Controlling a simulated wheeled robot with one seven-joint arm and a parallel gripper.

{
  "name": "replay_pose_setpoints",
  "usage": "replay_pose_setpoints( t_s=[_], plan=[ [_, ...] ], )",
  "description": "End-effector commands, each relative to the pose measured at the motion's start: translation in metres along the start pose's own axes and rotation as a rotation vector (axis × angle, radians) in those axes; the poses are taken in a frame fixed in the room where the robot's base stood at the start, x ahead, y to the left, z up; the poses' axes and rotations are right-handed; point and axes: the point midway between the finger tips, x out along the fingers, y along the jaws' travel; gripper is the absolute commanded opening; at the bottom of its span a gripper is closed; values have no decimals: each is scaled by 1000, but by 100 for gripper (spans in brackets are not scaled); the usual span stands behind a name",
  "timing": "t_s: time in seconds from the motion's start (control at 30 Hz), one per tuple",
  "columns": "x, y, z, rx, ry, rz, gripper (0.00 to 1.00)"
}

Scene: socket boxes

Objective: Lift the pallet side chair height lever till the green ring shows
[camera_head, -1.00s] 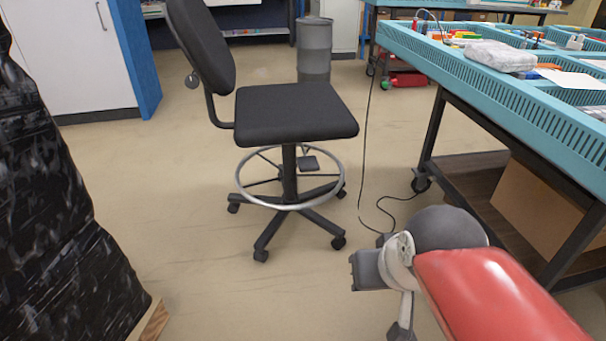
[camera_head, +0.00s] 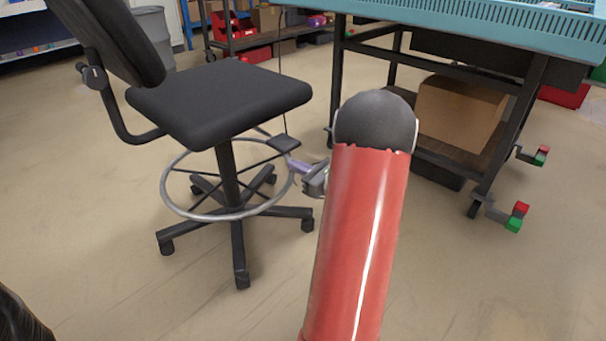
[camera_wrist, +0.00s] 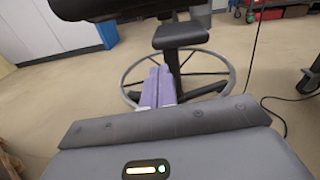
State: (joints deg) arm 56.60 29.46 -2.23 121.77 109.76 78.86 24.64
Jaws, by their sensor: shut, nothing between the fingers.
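The black chair (camera_head: 220,100) stands at the left in the head view, with a black column and a grey foot ring. Its height lever is a flat dark paddle (camera_head: 283,143) sticking out under the seat's right side. The paddle also shows at the top of the wrist view (camera_wrist: 180,35). My gripper (camera_head: 293,165) has pale purple fingers, shut and empty, just below the paddle in the head view. In the wrist view the fingertips (camera_wrist: 159,69) point toward the column, below the paddle in the picture. I cannot tell whether they touch it. I see no green ring.
The foot ring (camera_head: 172,203) surrounds the column close to my fingers. A teal-topped workbench (camera_head: 480,18) with dark legs stands at the right, a cardboard box (camera_head: 460,112) on its lower shelf. Black wrapping (camera_head: 18,320) shows at the bottom left. Floor in front is clear.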

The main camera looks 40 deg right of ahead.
Motion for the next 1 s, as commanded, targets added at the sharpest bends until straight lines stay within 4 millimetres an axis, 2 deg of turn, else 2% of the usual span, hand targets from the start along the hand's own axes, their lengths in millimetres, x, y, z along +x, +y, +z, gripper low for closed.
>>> replay_pose_setpoints(
  t_s=[0.03,0.1,0.2,1.0],
  plan=[
    [-5,-11,-8,24,-10,-36,0],
    [-9,-20,-12,42,-22,-66,0],
    [-10,-25,-13,51,-28,-80,0],
    [13,-25,-12,48,-25,-77,0]
  ],
)
